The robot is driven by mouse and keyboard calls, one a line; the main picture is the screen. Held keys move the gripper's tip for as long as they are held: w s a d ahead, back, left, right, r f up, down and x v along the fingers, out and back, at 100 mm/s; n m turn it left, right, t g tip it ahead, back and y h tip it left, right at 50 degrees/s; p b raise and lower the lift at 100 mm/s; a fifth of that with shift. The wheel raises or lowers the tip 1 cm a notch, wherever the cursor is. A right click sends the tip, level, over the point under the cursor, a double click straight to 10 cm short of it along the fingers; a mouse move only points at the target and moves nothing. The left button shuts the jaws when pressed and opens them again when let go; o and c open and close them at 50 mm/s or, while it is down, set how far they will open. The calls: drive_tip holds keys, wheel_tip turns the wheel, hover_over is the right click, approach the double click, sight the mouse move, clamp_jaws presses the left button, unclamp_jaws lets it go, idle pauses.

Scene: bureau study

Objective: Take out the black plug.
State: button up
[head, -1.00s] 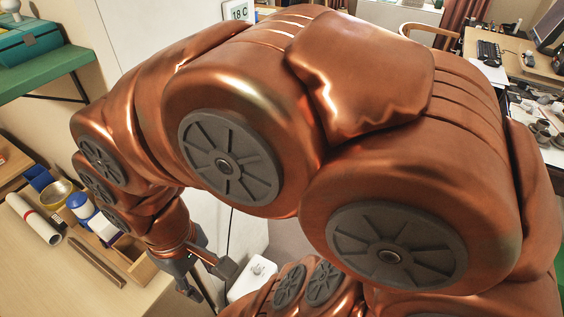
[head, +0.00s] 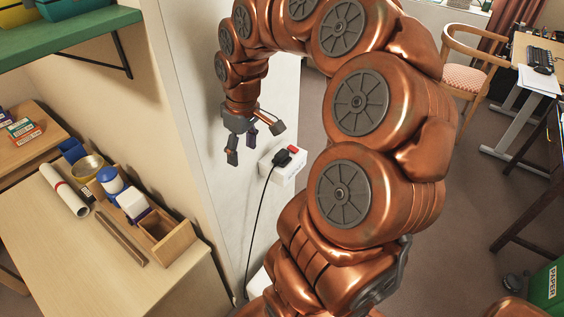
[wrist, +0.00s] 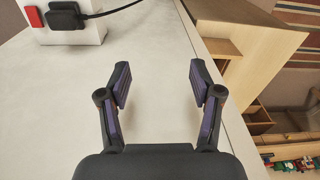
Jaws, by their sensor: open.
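The black plug (head: 284,157) sits in a white socket box (head: 290,173) on the side of a white panel, beside a red switch (head: 298,149). A black cable (head: 257,220) hangs from the plug. My gripper (head: 255,146) is open and empty, to the left of the plug and slightly above it in the head view. In the wrist view the plug (wrist: 66,16) is at the top left, beyond and left of my open fingers (wrist: 160,72).
A wooden desk (head: 95,265) at left holds a paper roll (head: 64,190), a yellow tin and a wooden organizer (head: 165,238). A green shelf (head: 75,32) juts out above it. A chair (head: 470,75) stands at the back right. The panel around the box is clear.

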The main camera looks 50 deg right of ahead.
drive_tip(key=m+b, duration=0.1)
hover_over(282, 153)
drive_tip(key=s, duration=0.1)
drive_tip(key=shift+t, duration=0.3)
wheel_tip(282, 153, down, 6)
drive_tip(key=shift+f, duration=0.1)
drive_tip(key=shift+d+f, duration=0.1)
drive_tip(key=shift+f, duration=0.2)
drive_tip(key=shift+w+f+p, duration=0.2)
drive_tip(key=shift+f+p, duration=0.05)
drive_tip(key=shift+f, duration=0.9)
drive_tip(key=shift+w+f+p, duration=0.15)
drive_tip(key=shift+f+p, duration=0.05)
drive_tip(key=shift+f, duration=1)
drive_tip(key=shift+w+f+p, duration=0.2)
drive_tip(key=shift+f+p, duration=0.05)
drive_tip(key=shift+f, duration=0.9)
drive_tip(key=shift+c, duration=0.2)
drive_tip(key=c, duration=0.9)
drive_tip(key=shift+r, duration=0.15)
